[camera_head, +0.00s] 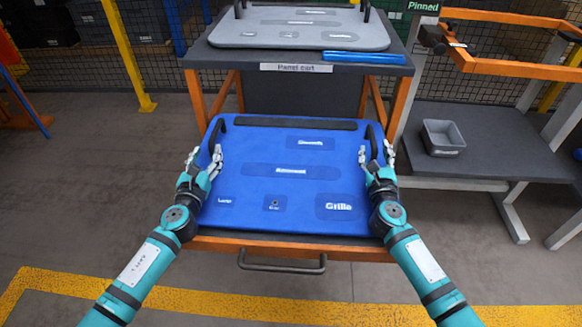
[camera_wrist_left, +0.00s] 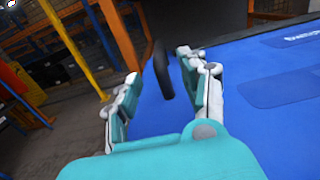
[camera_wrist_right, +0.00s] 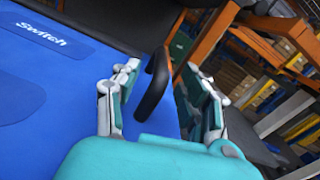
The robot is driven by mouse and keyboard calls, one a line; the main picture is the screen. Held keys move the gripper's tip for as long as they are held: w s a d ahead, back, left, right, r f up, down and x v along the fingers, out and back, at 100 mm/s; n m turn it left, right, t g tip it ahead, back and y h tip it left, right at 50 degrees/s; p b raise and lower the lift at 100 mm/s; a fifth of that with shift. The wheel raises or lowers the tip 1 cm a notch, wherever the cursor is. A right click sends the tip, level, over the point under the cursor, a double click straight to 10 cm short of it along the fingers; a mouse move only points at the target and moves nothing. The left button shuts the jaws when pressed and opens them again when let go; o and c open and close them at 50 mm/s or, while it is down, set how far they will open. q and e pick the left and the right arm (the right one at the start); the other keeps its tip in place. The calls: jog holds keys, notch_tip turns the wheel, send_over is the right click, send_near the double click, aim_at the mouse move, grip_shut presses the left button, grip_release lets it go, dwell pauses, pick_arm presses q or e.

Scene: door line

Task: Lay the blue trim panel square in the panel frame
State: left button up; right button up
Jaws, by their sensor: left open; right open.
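The blue trim panel (camera_head: 290,222) lies flat on the pulled-out lower level of the panel cart, with a black handle at each side and darker labelled patches on top. My left gripper (camera_head: 204,156) is open at the panel's left handle (camera_wrist_left: 161,72); in the left wrist view the handle stands between and beyond the fingers. My right gripper (camera_head: 376,155) is open at the right handle (camera_wrist_right: 153,88), which shows between its fingers in the right wrist view. Neither gripper is closed on a handle. An orange frame (camera_head: 510,68) at the upper right may be the panel frame.
A grey panel (camera_head: 300,32) with black handles lies on the cart's upper level, beside a blue bar (camera_head: 363,57). A grey bin (camera_head: 442,137) stands on a dark shelf (camera_head: 500,150) below the orange frame.

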aim_at(209, 146)
pick_arm(q)
jog(key=shift+w+d+r, duration=0.1)
jog(key=shift+w, duration=1.35)
pick_arm(e)
jog(key=shift+w+d, duration=0.1)
jog(key=shift+w, duration=1.35)
jog(key=shift+r, duration=0.1)
pick_arm(q)
grip_shut()
pick_arm(e)
grip_shut()
pick_arm(q)
jog(key=shift+r, duration=0.25)
pick_arm(e)
jog(key=shift+r, duration=0.25)
